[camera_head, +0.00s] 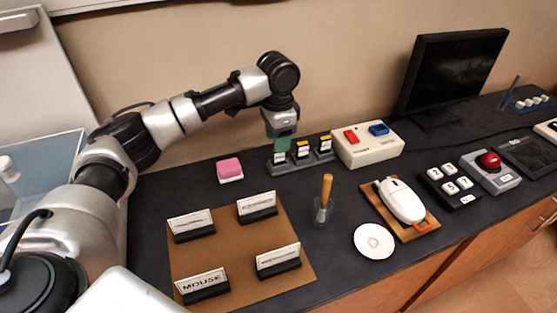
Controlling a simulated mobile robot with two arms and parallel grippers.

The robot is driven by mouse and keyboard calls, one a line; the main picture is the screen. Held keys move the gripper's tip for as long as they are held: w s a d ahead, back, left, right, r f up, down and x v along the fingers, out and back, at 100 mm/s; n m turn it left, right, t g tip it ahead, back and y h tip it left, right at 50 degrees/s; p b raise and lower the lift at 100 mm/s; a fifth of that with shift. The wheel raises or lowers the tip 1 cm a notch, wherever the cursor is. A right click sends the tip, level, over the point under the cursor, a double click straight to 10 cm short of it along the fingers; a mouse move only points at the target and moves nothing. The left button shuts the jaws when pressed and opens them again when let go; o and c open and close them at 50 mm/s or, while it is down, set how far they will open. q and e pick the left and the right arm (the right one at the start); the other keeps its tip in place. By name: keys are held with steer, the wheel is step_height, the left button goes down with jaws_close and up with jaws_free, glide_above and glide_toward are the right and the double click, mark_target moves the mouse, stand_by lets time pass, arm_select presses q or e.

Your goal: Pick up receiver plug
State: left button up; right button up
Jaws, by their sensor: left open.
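A low dark rack (292,166) at the back of the counter holds several small upright pieces. Two of them, a middle piece (302,149) and a right piece (325,143), have yellow and white labels. A green piece (282,146) stands at the rack's left end, directly below my left gripper (281,134). My left gripper points down and is open; its fingertips are small here, and I cannot tell whether they touch the green piece. Which piece is the receiver plug cannot be read. My right gripper is not in view.
A box with red and blue switches (368,143) stands close right of the rack. A pink block (230,169) lies to its left. In front are a brown board (239,248) with signs, a cup with a wooden-handled tool (325,200), and a white mouse (401,201).

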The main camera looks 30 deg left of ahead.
mark_target(279, 158)
arm_select(q)
steer(key=shift+w+f+b, duration=0.15)
steer(key=shift+f, duration=1.4)
steer(key=shift+w+f+b, duration=0.1)
steer(key=shift+f+b, duration=0.05)
steer(key=shift+f, duration=1.4)
jaws_close()
steer(key=shift+r, duration=0.15)
